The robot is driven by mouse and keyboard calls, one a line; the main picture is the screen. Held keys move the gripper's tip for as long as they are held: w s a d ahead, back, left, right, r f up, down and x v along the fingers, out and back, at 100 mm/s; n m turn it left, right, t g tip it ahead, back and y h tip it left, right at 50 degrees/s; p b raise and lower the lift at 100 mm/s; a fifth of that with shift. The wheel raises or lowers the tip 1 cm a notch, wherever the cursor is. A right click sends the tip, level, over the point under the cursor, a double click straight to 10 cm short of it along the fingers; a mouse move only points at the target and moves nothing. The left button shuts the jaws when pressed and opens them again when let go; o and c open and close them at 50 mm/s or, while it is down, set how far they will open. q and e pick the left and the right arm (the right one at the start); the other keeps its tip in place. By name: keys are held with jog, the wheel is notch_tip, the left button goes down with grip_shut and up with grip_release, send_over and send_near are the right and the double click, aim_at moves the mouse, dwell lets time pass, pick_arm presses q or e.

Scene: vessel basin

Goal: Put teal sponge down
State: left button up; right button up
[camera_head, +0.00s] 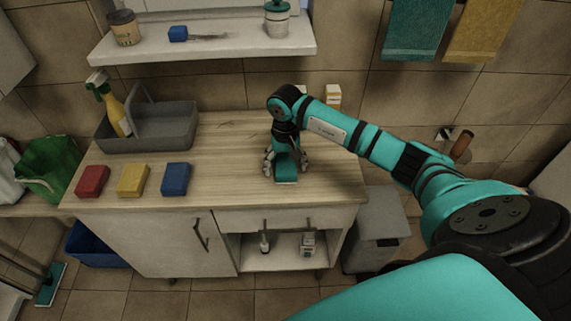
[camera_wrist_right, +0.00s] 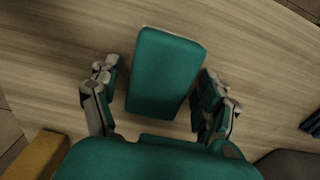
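The teal sponge (camera_head: 286,174) is at the right part of the wooden countertop (camera_head: 233,150), near its front edge. It appears to lie flat on the wood. My right gripper (camera_head: 286,163) points down over it. In the right wrist view, the sponge (camera_wrist_right: 165,72) sits between the two fingers of the right gripper (camera_wrist_right: 160,78). A gap shows at the left finger and a narrower one at the right, so the gripper looks open around the sponge. My left gripper is not in view.
Red (camera_head: 93,180), yellow (camera_head: 133,180) and blue (camera_head: 176,179) sponges lie in a row at the left. A grey caddy (camera_head: 165,128) with a spray bottle (camera_head: 115,108) stands behind them. A shelf (camera_head: 205,42) hangs above. The counter between blue sponge and gripper is clear.

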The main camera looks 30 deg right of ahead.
aim_at(285, 164)
jog(key=shift+r, duration=0.1)
notch_tip(285, 164, up, 12)
jog(key=b, duration=0.3)
dwell(0.3)
dwell(0.4)
